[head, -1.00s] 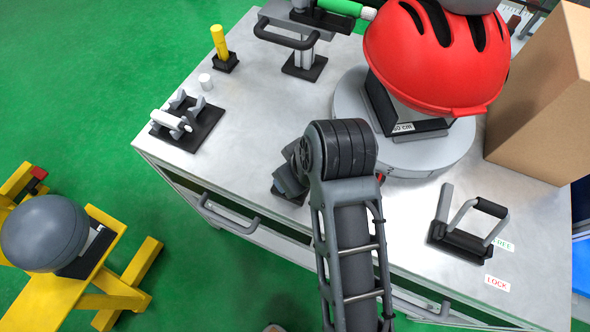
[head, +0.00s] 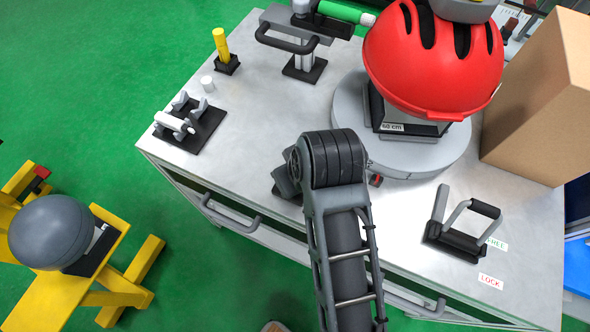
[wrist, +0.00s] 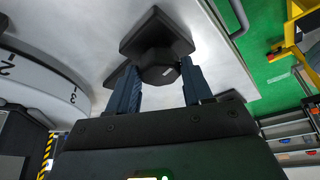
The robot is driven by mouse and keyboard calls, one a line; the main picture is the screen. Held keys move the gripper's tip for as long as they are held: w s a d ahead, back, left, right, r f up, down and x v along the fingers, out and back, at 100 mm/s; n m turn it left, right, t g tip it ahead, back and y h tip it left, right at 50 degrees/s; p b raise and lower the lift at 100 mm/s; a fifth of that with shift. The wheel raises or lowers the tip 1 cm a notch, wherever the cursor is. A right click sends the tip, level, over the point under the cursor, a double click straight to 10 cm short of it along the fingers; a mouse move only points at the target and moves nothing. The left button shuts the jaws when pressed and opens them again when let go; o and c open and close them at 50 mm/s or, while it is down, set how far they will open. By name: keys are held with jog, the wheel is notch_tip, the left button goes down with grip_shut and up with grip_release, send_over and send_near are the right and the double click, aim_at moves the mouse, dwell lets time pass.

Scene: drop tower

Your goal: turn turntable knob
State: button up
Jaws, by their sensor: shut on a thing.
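The black knob (wrist: 158,58) stands on a dark square base on the metal table top in the wrist view. My gripper (wrist: 162,82) is shut on it, with one finger on each side. In the head view my arm hides most of the grip. The round grey turntable (head: 352,128) bears a dark block with a "60 cm" label and a red helmet (head: 420,70). Its rim (wrist: 50,78) shows the marks 2 and 3 in the wrist view. A small red pointer (head: 376,181) sits at its front edge.
A cardboard box (head: 535,105) stands right of the turntable. A lever (head: 460,243) with FREE and LOCK labels is at the front right. A clamp fixture (head: 190,128) and a yellow peg (head: 221,45) are at the left. A yellow stand (head: 60,290) with a grey ball is on the floor.

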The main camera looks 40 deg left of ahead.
jog(key=o, duration=1)
jog(key=shift+r, duration=0.1)
jog(key=shift+v, duration=3.8)
jog(key=shift+d, duration=0.1)
